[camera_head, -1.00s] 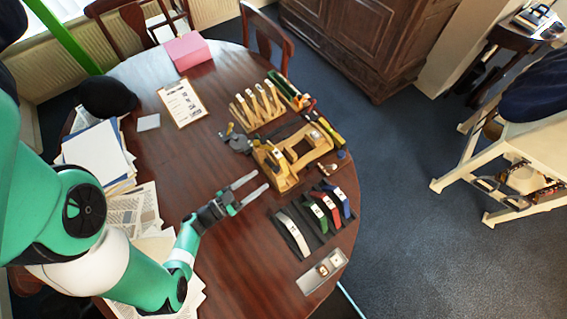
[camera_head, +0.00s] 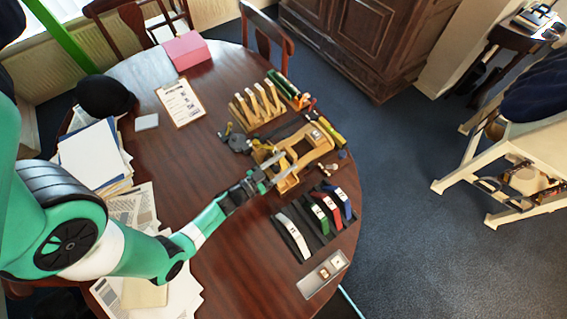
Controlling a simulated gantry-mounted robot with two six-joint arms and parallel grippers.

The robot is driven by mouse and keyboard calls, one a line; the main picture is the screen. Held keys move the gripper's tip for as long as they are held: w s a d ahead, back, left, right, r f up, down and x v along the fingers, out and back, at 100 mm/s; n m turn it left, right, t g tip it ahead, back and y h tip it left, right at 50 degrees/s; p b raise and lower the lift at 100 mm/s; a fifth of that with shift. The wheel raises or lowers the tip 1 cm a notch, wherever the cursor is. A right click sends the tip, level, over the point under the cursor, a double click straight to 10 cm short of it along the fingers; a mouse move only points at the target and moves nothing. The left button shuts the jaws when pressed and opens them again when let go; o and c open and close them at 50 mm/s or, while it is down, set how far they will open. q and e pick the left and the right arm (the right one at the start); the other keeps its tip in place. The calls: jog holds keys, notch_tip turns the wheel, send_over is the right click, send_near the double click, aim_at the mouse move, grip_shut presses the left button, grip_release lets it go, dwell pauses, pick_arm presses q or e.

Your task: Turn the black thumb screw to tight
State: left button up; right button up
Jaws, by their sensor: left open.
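A yellow-brown wooden fixture (camera_head: 318,141) stands on the round table, right of the middle. My left gripper (camera_head: 275,169) is open, with its fingers reaching to the near left side of the fixture. The fingertips overlap the fixture in the picture, and I cannot tell whether they touch it. I cannot make out the black thumb screw for certain; it is too small or hidden by the fingers. A dark round piece (camera_head: 238,143) lies just left of the fixture. My right gripper is not in view.
A wooden rack (camera_head: 257,108) with upright pieces stands behind the fixture. Several coloured curved pieces lie on a black mat (camera_head: 312,238) in front of it, and a grey metal tray (camera_head: 323,275) lies near the table edge.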

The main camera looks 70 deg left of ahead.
pick_arm(q)
jog(key=shift+c, duration=0.3)
grip_shut()
